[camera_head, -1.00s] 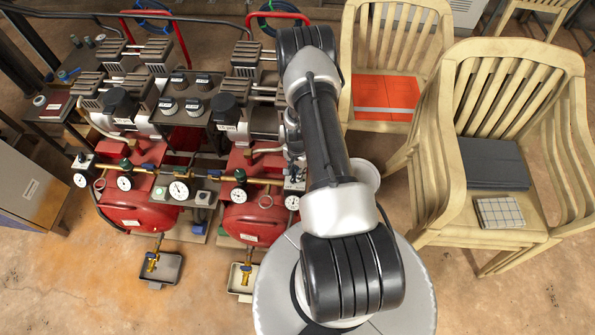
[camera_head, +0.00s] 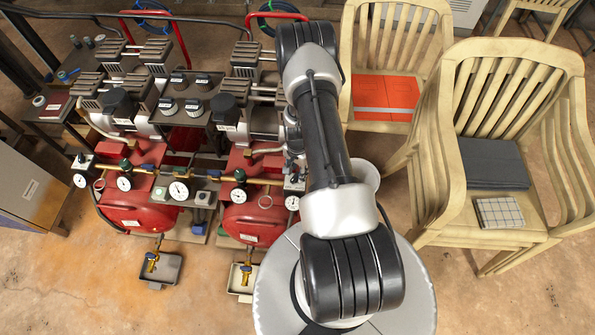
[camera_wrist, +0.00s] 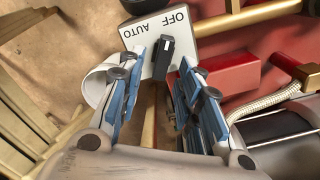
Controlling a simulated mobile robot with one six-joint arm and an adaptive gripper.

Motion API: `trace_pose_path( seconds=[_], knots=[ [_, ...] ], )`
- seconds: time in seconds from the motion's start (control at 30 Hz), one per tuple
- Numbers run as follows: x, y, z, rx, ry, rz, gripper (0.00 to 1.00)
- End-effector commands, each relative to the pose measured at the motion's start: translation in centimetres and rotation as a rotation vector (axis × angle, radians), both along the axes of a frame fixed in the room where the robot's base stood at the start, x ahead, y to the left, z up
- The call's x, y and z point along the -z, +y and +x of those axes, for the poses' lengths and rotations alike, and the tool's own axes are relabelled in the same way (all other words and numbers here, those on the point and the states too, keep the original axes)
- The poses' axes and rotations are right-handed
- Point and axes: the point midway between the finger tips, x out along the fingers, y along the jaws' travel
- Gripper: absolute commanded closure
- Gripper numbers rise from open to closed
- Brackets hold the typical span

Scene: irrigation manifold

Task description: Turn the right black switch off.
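The right black switch (camera_wrist: 162,60) is a black lever on a white plate (camera_wrist: 207,42) marked OFF and AUTO, seen upside down in the wrist view. The lever points up in the picture, toward the labelled edge; I cannot tell its exact setting. My gripper (camera_wrist: 163,66) is open, with one blue-grey finger on each side of the lever and a gap showing on both sides. In the head view, the white plate (camera_head: 294,185) shows beside my arm, which hides most of my gripper. A second black switch (camera_head: 81,158) is on the left box.
Red compressor tanks (camera_head: 258,222) with brass pipes and a gauge (camera_head: 239,196) stand close beside the switch. A white bucket (camera_head: 366,173) is right of my arm. Wooden chairs (camera_head: 437,190) stand at the right. Drain trays (camera_head: 241,280) lie on the floor.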

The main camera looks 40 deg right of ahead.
Motion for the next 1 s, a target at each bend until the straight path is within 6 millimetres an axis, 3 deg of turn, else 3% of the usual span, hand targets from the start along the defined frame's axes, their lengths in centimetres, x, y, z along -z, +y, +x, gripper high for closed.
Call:
trace_pose_path(
  seconds=[0.3,0.5,0.7,1.0],
  knots=[
    [-6.7,-0.1,0.1,0.0,-0.003,-0.002,0.68],
    [-9.9,-0.1,0.1,0.0,-0.002,-0.002,0.68],
    [-11.0,0.0,0.0,0.0,0.0,0.0,0.68],
    [-11.0,0.0,0.0,0.0,0.0,0.0,0.68]
  ],
)
